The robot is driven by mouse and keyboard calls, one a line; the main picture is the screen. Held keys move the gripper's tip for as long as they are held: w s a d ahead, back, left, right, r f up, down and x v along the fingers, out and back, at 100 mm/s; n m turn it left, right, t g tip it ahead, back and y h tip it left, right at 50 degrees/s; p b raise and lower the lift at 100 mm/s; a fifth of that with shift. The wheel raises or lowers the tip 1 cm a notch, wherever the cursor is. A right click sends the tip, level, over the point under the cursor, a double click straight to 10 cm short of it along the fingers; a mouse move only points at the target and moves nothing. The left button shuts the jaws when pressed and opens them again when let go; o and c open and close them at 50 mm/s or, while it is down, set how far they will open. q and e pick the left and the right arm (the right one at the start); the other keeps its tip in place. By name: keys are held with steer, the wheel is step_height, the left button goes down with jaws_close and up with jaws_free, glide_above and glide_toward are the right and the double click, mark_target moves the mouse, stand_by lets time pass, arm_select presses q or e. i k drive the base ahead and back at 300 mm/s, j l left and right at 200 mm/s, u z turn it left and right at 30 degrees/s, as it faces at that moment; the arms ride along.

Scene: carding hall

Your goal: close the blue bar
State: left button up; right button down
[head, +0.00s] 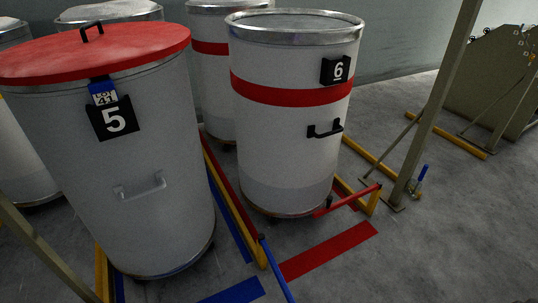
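The blue bar (275,268) is a thin bar at the bottom middle of the head view. Its far end meets the end of a yellow floor rail (239,214) between can 5 and can 6. From there it points toward me and runs out of the bottom edge, so its near end is hidden. It does not lie across the front of can 5 (160,150), a grey can with a red lid. Neither of my grippers is in view.
Can 6 (285,140), white with a red band, stands right of the rail. A red bar (348,200) crosses near its front right. Blue (236,292) and red (328,251) stripes mark the floor. A slanted post (437,95) stands at right. Open floor lies at lower right.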

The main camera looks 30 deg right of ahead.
mark_target(287, 294)
steer(key=k+l+u, duration=0.1)
steer(key=l, duration=0.7)
steer(key=k+l+u, duration=0.15)
steer(key=l, duration=0.2)
steer(key=k+l, duration=0.1)
steer(key=l, duration=0.3)
steer(key=k+l+u, duration=0.15)
steer(key=l, duration=0.2)
steer(key=k+l, duration=0.1)
steer(key=l, duration=0.3)
steer(key=i+l+z, duration=0.3)
steer(key=i+j, duration=0.05)
steer(key=i, duration=0.05)
